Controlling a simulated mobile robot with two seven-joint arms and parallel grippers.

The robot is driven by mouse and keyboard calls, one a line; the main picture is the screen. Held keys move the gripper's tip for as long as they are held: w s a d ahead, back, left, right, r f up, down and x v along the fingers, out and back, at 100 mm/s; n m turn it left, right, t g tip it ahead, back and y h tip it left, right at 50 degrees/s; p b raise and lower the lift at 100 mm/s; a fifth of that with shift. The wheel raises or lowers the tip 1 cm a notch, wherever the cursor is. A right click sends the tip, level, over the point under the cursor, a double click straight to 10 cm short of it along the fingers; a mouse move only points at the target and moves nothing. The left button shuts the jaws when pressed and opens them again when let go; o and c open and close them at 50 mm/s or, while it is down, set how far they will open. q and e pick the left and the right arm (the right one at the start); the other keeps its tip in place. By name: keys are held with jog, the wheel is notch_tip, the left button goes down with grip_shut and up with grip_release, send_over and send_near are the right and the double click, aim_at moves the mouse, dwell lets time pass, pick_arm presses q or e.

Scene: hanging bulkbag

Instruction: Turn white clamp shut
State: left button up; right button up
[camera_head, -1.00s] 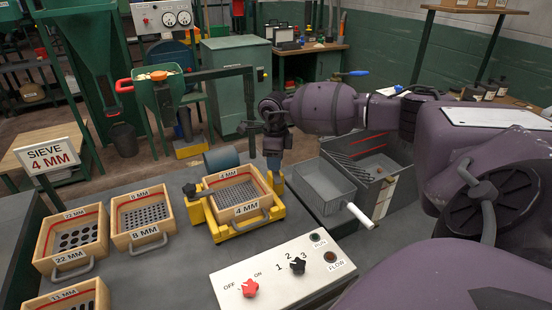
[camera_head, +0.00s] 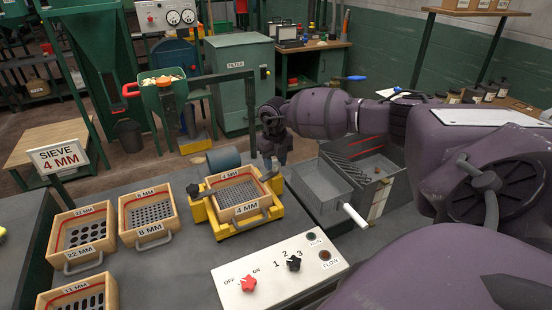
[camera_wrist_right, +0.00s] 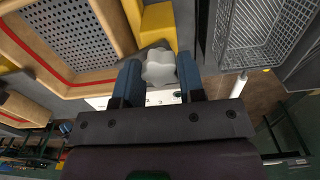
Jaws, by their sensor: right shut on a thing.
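The white clamp (camera_wrist_right: 159,68) is a pale lobed knob at the corner of the yellow sieve holder (camera_head: 228,229). In the wrist view it sits between the two blue fingers of my right gripper (camera_wrist_right: 158,82), which is shut on it. In the head view my right gripper (camera_head: 269,171) is at the holder's right side and hides the clamp. The wooden 4 MM sieve (camera_head: 238,193) sits in the holder. A black clamp knob (camera_head: 192,190) is on the holder's left side. My left gripper is not in view.
A control panel (camera_head: 275,273) with red and black knobs lies in front. Other wooden sieves (camera_head: 148,217) stand to the left. A grey metal bin with a white handle (camera_head: 355,216) is close right of the holder. A green hopper (camera_head: 165,100) stands behind.

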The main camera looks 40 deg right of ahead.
aim_at(275, 162)
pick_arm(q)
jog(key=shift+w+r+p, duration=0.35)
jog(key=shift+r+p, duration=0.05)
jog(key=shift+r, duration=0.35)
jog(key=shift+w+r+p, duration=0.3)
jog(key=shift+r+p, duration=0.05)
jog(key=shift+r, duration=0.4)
pick_arm(e)
jog(key=shift+r+m, duration=0.1)
jog(key=shift+m, duration=1.6)
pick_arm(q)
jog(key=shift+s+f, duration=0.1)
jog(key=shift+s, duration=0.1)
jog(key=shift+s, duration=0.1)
pick_arm(e)
jog(key=o, duration=0.9)
notch_tip(275, 162, up, 11)
jog(key=shift+f, duration=0.15)
